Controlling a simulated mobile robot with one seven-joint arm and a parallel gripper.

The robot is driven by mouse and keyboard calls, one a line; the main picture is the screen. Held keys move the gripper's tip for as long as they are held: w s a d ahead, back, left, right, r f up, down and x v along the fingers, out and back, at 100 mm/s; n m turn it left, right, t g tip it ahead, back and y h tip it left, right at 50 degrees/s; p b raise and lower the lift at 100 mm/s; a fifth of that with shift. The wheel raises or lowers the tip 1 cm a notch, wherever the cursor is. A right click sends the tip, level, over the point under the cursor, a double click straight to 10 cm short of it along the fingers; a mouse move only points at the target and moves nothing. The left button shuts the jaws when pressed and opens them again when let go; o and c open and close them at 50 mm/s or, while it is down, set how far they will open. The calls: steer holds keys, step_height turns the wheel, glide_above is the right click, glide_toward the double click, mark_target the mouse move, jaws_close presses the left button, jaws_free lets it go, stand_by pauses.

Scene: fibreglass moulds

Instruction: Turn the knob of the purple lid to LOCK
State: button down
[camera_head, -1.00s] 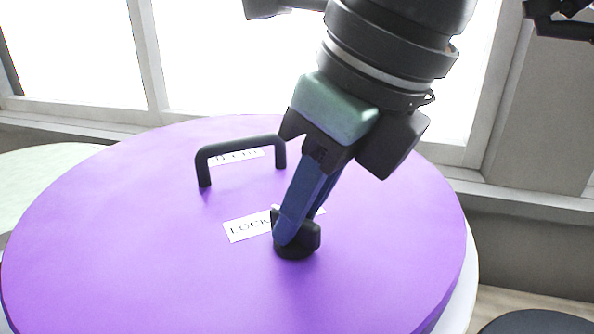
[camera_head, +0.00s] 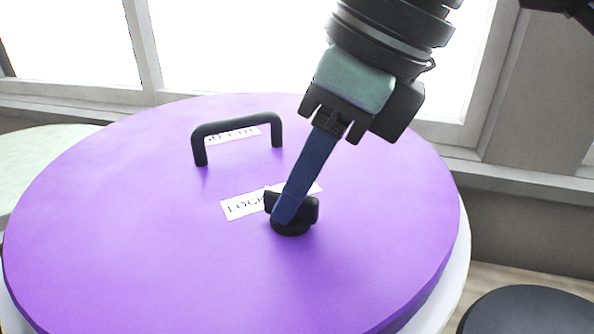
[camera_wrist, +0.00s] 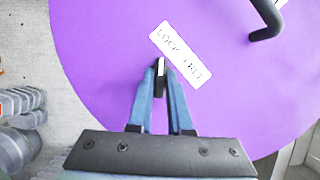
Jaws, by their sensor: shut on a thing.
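The large round purple lid (camera_head: 150,250) lies flat and fills much of the head view; it also shows in the wrist view (camera_wrist: 100,60). Its black knob (camera_head: 304,211) stands near a white label (camera_head: 240,206). The label shows "LOCK" at its left in the head view; in the wrist view it (camera_wrist: 181,55) carries a second word, blurred. My gripper (camera_head: 283,217) reaches down from the upper right and is shut on the knob. In the wrist view, the knob (camera_wrist: 160,84) sits between my fingertips (camera_wrist: 160,75), with a pale mark at its label end. The fingers partly hide knob and label in the head view.
A black arched handle (camera_head: 238,124) rises from the lid behind the knob, with another white label beneath it. A dark round stool-like top (camera_head: 530,312) is at the lower right. A window (camera_head: 240,50) and sill lie behind.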

steer(key=c, duration=0.8)
jaws_free()
steer(key=shift+c, duration=0.2)
steer(key=p+v, duration=0.9)
steer(key=v, duration=0.4)
